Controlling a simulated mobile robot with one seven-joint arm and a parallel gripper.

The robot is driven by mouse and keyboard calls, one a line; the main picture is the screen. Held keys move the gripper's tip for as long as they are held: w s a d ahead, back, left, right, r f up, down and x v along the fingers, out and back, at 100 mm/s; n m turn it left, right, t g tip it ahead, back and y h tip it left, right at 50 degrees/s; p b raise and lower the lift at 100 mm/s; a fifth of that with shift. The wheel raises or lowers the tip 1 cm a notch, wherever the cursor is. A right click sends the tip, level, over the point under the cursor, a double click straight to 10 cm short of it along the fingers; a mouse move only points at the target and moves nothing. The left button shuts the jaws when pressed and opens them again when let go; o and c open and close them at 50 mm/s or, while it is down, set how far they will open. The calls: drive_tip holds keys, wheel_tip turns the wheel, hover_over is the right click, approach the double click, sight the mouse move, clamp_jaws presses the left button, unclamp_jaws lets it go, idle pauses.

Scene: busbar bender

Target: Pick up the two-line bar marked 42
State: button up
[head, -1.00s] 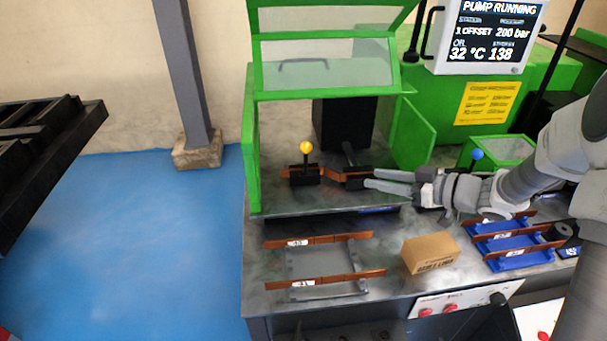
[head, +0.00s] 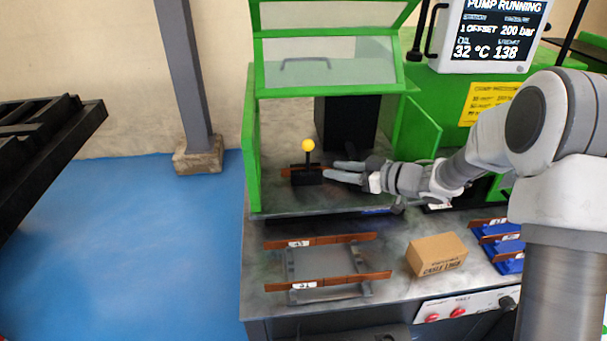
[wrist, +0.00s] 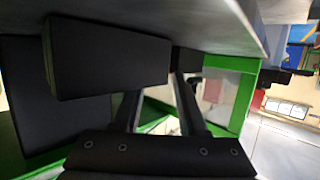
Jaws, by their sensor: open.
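A copper bar (head: 289,168) sits in the bender behind the black clamp with the yellow-knobbed lever (head: 308,147); its right part is hidden by my gripper. Two more copper bars with small white labels lie across the grey rack, a rear one (head: 340,239) and a front one (head: 345,280). I cannot surely read the labels or tell which bar is 42. My gripper (head: 332,170) is inside the green bender opening, open, its fingers pointing left beside the clamp. In the wrist view my open fingers (wrist: 157,88) reach towards black blocks (wrist: 110,60), with no bar clearly between them.
The green guard (head: 325,65) is raised above the opening, with a green side panel (head: 416,130) at right. A cardboard box (head: 437,254) stands on the bench right of the grey rack (head: 324,262). A blue rack (head: 508,262) holding bars is partly hidden by my arm.

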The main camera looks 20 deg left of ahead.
clamp_jaws()
idle(1.4)
